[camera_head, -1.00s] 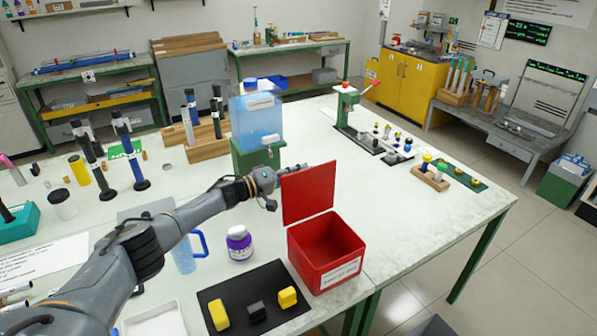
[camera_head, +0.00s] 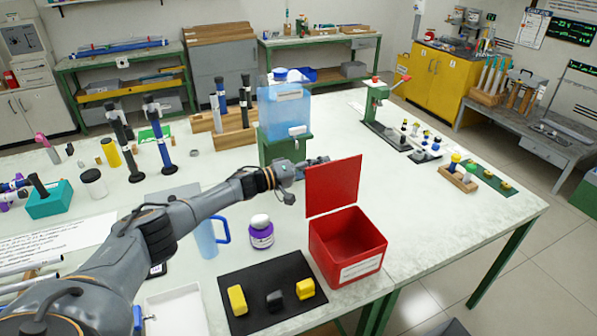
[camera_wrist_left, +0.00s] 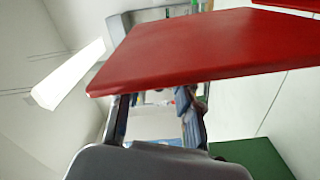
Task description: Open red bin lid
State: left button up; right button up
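The red bin (camera_head: 350,272) stands on the light table with a white label on its front. Its red lid (camera_head: 333,186) stands upright at the bin's back edge, so the inside shows and looks empty. My left gripper (camera_head: 306,176) is at the lid's upper left edge, partly behind it. In the left wrist view the lid (camera_wrist_left: 215,45) crosses the picture close in front and hides the fingertips. The left gripper's fingers (camera_wrist_left: 160,112) are spread, with background visible between them. I cannot tell whether they touch the lid. My right gripper is not in view.
A black mat (camera_head: 268,300) with yellow and dark blocks lies in front-left of the bin. A purple-labelled bottle (camera_head: 261,232) and a blue mug (camera_head: 207,238) stand left of it. A blue tank (camera_head: 285,112) stands behind. The table right of the bin is clear.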

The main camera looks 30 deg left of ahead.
pick_arm(q)
jog(key=v, duration=1)
jog(key=shift+s+a, duration=0.1)
jog(key=shift+a, duration=0.05)
